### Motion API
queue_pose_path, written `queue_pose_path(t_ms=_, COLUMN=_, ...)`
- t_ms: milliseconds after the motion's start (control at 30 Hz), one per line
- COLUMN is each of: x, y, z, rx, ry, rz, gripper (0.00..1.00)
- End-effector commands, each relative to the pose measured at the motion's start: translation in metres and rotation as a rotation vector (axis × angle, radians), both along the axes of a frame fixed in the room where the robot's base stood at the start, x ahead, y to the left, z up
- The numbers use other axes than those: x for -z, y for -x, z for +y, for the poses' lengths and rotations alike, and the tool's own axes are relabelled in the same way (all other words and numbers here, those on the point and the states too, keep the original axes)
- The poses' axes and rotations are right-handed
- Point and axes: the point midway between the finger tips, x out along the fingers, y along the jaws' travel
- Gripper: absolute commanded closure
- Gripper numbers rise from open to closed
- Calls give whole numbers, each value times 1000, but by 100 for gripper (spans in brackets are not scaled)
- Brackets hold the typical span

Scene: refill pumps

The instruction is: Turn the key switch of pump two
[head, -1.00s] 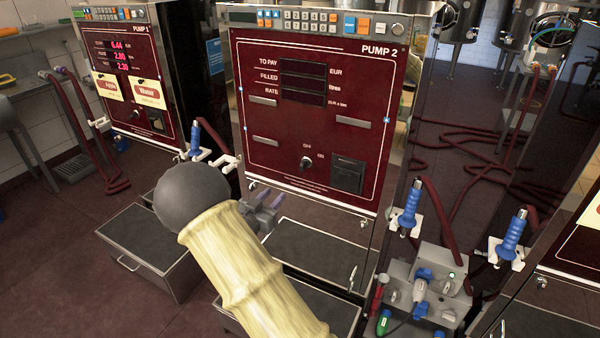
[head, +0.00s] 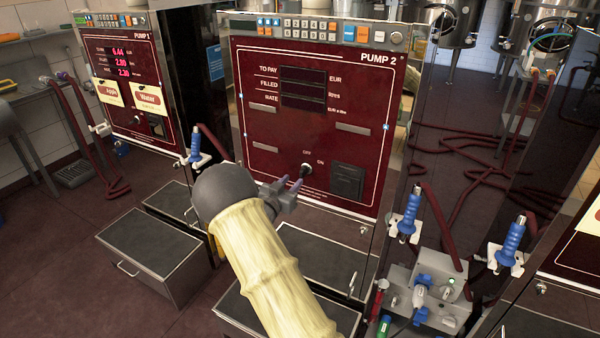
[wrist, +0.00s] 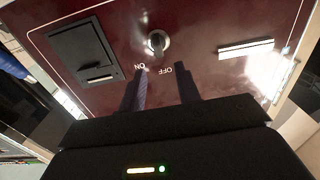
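Pump 2 (head: 258,185) stands at the centre with a dark red front panel, and its displays are dark. In the wrist view the key switch (wrist: 157,42) lies just beyond and between the fingertips. My gripper (head: 291,184) is just in front of the panel, below and left of the switch in the head view. In the wrist view my gripper (wrist: 160,82) has its two fingers apart with nothing between them. I see no contact with the switch.
A dark square slot unit (head: 347,181) sits right of the switch. Pump 1 (head: 125,90) stands at the left with lit red figures. Blue nozzles (head: 410,212) hang at the right above a grey fitting block (head: 425,300). Steel drawer boxes (head: 150,245) stand on the floor below.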

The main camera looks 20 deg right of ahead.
Motion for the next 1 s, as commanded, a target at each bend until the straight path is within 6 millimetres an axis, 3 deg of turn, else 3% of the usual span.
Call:
queue_pose_path(t_ms=200, x=-1, y=-24, z=-31, rx=2, ry=2, rz=-1, gripper=67)
queue_pose_path(t_ms=400, x=0, y=-38, z=-50, rx=2, ry=0, rz=0, gripper=67)
queue_pose_path(t_ms=733, x=0, y=-40, z=-55, rx=3, ry=0, rz=0, gripper=67)
queue_pose_path(t_ms=900, x=0, y=-40, z=-54, rx=3, ry=0, rz=0, gripper=99)
queue_pose_path(t_ms=1000, x=0, y=-40, z=-53, rx=1, ry=0, rz=0, gripper=100)
